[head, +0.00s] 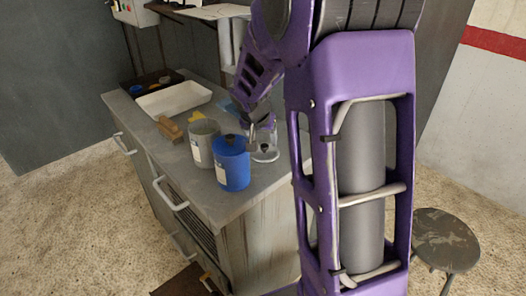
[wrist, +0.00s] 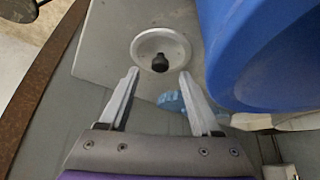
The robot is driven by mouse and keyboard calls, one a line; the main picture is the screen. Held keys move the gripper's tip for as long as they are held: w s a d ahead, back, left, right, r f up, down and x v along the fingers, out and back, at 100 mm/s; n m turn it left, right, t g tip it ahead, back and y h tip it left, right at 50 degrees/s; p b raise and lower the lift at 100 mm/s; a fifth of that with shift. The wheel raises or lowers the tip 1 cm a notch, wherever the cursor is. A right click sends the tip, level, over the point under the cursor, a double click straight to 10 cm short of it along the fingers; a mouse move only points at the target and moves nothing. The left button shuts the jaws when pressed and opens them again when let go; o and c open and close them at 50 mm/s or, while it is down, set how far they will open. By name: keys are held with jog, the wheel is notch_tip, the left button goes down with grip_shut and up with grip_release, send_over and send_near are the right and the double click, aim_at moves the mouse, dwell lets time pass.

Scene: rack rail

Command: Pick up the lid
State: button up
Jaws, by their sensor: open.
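The lid is a pale round disc with a grey rim and a small black knob; it lies on the grey worktop in the wrist view (wrist: 160,38). In the head view the lid (head: 265,155) shows to the right of the blue canister, partly hidden by my gripper. My gripper (wrist: 158,76) is open and empty. Its two fingertips are just short of the lid, with the black knob slightly beyond them and roughly centred between them. In the head view my gripper (head: 260,128) is low over the worktop; its height above the lid is hard to judge.
The blue canister (head: 231,165) stands close beside the lid and fills the wrist view's upper right (wrist: 270,45). A grey can (head: 203,143), a brush (head: 169,128) and a white tray (head: 174,98) stand farther left. A light-blue item (wrist: 172,101) lies near one finger. The worktop edge is close.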

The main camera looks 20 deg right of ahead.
aim_at(264, 145)
jog(key=shift+x, duration=1.6)
grip_shut()
